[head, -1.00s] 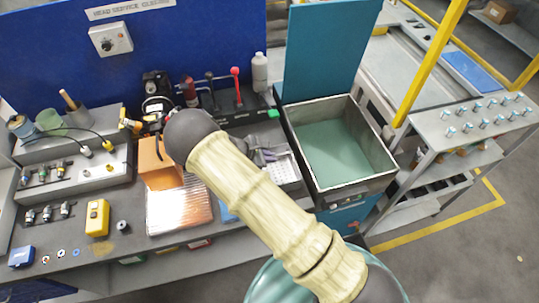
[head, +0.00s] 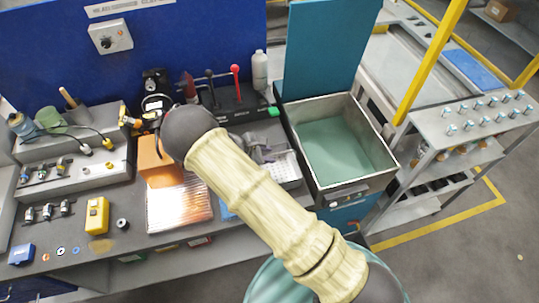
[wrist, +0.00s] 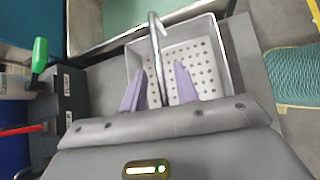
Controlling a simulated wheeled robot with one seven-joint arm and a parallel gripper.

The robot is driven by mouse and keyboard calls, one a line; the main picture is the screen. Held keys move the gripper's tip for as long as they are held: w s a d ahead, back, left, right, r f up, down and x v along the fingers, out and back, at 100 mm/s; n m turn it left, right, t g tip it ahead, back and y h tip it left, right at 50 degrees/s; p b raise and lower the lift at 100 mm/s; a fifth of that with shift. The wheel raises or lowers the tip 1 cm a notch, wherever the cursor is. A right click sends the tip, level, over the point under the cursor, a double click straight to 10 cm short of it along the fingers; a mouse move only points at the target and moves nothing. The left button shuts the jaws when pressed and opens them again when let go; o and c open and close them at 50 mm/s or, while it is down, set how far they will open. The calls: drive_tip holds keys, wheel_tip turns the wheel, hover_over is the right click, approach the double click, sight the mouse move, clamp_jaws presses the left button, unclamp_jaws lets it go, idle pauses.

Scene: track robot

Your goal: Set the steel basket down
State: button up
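The steel basket (wrist: 205,60) is a pale, perforated tray with a thin arched handle (wrist: 155,40). In the wrist view it appears to rest on the grey bench top, beside the wash tank. It also shows in the head view (head: 287,168), partly hidden behind my arm. My gripper (wrist: 160,80) has two purple fingers, one on each side of the handle. They stand apart with gaps to the handle, so it looks open and not clamped. In the head view my gripper (head: 262,153) is mostly hidden by my arm.
The open wash tank (head: 340,150) with greenish liquid and a raised teal lid (head: 325,45) stands right of the basket. A red-knobbed lever (head: 236,85) and a white bottle (head: 260,70) stand behind. A ribbed metal plate (head: 180,208) and yellow device (head: 97,215) lie left.

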drive_tip(key=b+v, duration=0.3)
drive_tip(key=v, duration=0.8)
idle(0.3)
drive_tip(key=s+d+r+m+y, duration=0.2)
drive_tip(key=s+d+r+m, duration=0.2)
drive_tip(key=s+d+m, duration=0.1)
drive_tip(key=s+d+r+m+g+y, duration=0.1)
drive_tip(key=s+d+r+m+y, duration=0.2)
drive_tip(key=s+d+m, duration=0.2)
drive_tip(key=s+d+r+m+y, duration=0.3)
drive_tip(key=s+d+m, duration=0.3)
drive_tip(key=d+m, duration=0.4)
drive_tip(key=d+r, duration=0.1)
drive_tip(key=d, duration=0.2)
drive_tip(key=shift+r+g, duration=0.3)
drive_tip(key=shift+w+d, duration=0.1)
drive_tip(key=shift+d, duration=0.05)
